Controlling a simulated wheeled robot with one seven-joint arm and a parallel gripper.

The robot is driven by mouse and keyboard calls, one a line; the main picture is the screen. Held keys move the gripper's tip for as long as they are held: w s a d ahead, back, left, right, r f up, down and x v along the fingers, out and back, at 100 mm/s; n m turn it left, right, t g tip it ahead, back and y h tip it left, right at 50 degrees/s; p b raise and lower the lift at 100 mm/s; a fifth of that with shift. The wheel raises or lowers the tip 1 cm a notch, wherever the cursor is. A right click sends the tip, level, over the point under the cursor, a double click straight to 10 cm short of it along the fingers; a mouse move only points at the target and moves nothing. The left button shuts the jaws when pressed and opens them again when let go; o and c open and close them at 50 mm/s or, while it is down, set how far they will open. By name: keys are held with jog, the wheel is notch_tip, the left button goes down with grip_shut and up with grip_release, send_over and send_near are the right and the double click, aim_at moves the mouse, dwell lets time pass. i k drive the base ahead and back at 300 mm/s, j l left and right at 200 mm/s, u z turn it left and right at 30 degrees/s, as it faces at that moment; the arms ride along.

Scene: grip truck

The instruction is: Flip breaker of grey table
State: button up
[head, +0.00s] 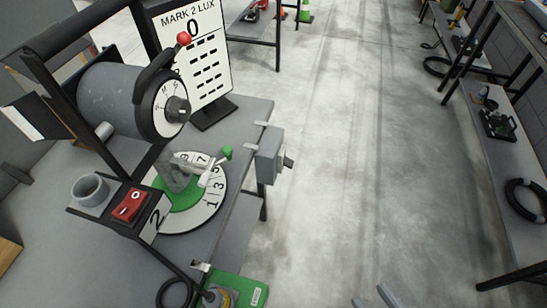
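The grey table (245,112) fills the left side of the head view. A grey box (268,160) with a dark knob (288,162) is fixed to its right edge. A red rocker switch (131,205) marked 0 sits in a black housing at the table's front left, beside a plate marked 2. I cannot tell for sure which of these is the breaker. The tips of my gripper (374,299) just show at the bottom edge, right of the table. The rest of my gripper is out of frame.
A grey drum with a red-knobbed lever (184,39), a numbered dial (212,199) and a MARK 2 LUX board (205,60) stand on the table. A green box (240,290) is at the lower middle. Shelves (505,170) line the right. The floor between is clear.

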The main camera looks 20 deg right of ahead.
aim_at(288, 162)
jog(key=u, duration=0.35)
jog(key=i+l+u, duration=0.1)
jog(key=u, duration=0.3)
jog(key=l+u, duration=0.4)
jog(key=i+l+u, duration=0.1)
jog(key=u, duration=0.3)
jog(key=l+u, duration=0.55)
jog(key=l, duration=0.3)
jog(key=k+l+u, duration=0.1)
jog(key=l, duration=0.3)
jog(key=k+l+u, duration=0.15)
jog(key=l, duration=0.3)
jog(key=k+l+u, duration=0.1)
jog(key=l, duration=0.3)
jog(key=k+l+u, duration=0.15)
jog(key=l, duration=0.25)
jog(key=k+l+u, duration=0.15)
jog(key=l, duration=0.25)
jog(key=k+l, duration=0.2)
jog(key=l, duration=0.2)
jog(key=k+l, duration=0.15)
jog(key=l, duration=0.25)
jog(key=k+l, duration=0.2)
jog(key=l, duration=0.2)
